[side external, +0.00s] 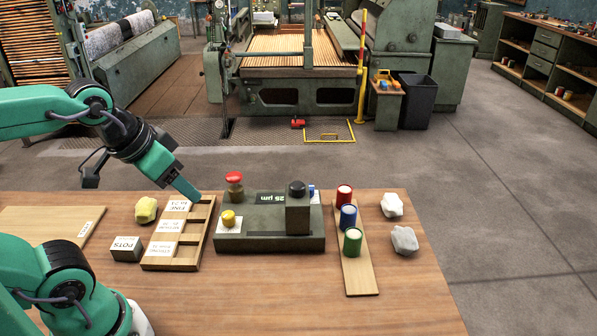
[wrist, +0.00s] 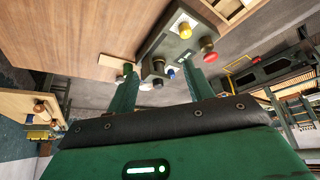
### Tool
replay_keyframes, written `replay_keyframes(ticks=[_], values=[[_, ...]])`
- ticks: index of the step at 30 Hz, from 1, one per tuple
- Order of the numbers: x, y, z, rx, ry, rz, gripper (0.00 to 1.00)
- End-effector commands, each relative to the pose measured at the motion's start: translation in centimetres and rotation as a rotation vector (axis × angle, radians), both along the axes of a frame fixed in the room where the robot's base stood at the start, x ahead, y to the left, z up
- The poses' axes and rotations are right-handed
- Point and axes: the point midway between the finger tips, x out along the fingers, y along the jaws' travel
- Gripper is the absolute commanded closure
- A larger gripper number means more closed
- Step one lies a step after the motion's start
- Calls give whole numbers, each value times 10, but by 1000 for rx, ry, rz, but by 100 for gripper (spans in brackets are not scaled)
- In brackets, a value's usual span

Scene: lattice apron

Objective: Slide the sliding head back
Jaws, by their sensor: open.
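The sliding head (side external: 298,216) is a grey-green block with a black knob on top. It stands toward the right end of the low grey-green base (side external: 262,243), beside a display reading 25 µm. A red mushroom button (side external: 234,179) and a yellow button (side external: 229,218) are on the base's left part. My gripper (side external: 187,190) is open and empty, above the labelled wooden tray, left of the base and apart from the head.
The wooden tray (side external: 167,266) with label cards lies left of the base. A board (side external: 361,278) with red, blue and green pots lies right of it. A yellow lump (side external: 146,209), a POTS block (side external: 126,249) and two pale lumps are nearby. The front of the table is clear.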

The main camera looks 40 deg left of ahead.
Motion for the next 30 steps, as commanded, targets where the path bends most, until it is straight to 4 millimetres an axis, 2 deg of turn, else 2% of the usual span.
replay_keyframes(ticks=[8, 14, 21, 30], values=[[5, 0, 3, 14, 10, -28, 44], [22, -2, 12, 66, 51, -140, 44], [60, -7, 25, 157, 126, -365, 44], [113, -15, 30, 256, 216, -676, 44]])
